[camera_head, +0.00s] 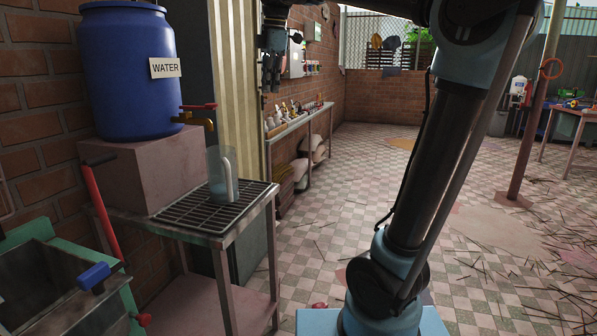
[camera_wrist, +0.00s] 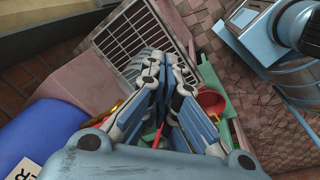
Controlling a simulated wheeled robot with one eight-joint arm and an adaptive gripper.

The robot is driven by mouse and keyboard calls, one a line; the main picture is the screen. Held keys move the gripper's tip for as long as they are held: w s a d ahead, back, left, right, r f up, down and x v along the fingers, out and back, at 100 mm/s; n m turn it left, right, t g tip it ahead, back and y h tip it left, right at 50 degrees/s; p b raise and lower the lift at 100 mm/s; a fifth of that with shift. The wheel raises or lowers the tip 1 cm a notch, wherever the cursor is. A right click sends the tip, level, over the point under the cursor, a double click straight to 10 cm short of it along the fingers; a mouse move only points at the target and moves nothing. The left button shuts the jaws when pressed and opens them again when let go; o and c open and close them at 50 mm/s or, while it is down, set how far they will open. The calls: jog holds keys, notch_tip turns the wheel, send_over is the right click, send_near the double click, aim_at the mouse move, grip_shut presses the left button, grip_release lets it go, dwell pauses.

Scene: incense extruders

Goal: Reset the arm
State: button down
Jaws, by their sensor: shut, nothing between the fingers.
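My gripper (camera_head: 272,72) hangs at the top of the head view, left of centre, with its fingers pointing down. It is in the air, well above the floor and above the metal grate of the small table (camera_head: 238,212). In the wrist view my gripper (camera_wrist: 165,85) fills the middle, its fingers shut with nothing held. My arm (camera_head: 425,160) rises from its base at the lower right of the head view and runs out past the top edge.
A blue water barrel (camera_head: 128,75) stands on a block at the left. A clear pitcher (camera_head: 216,180) is on the grate. Green machinery (camera_head: 70,270) is at the lower left. The checkered floor (camera_head: 345,190) has open room, with scattered sticks at right.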

jog(key=s+d+f+m, duration=0.3)
jog(key=d+f+m, duration=0.2)
jog(key=d+f, duration=0.35)
jog(key=s+d+f+m, duration=0.4)
jog(key=d+f+m, duration=0.2)
jog(key=d+f, duration=0.25)
jog(key=s+d+f+m, duration=0.3)
jog(key=s+f, duration=0.1)
jog(key=f, duration=0.4)
jog(key=s+d+f+m, duration=0.4)
jog(key=s+f, duration=0.1)
jog(key=f, duration=0.4)
jog(key=s+d+f+m+t+h, duration=0.1)
jog(key=s+d+f+m, duration=0.2)
jog(key=f, duration=0.5)
jog(key=shift+s+d+f+m, duration=0.25)
jog(key=shift+s+m, duration=0.45)
jog(key=shift+s, duration=0.05)
jog(key=shift+w+f, duration=0.2)
jog(key=shift+w, duration=0.3)
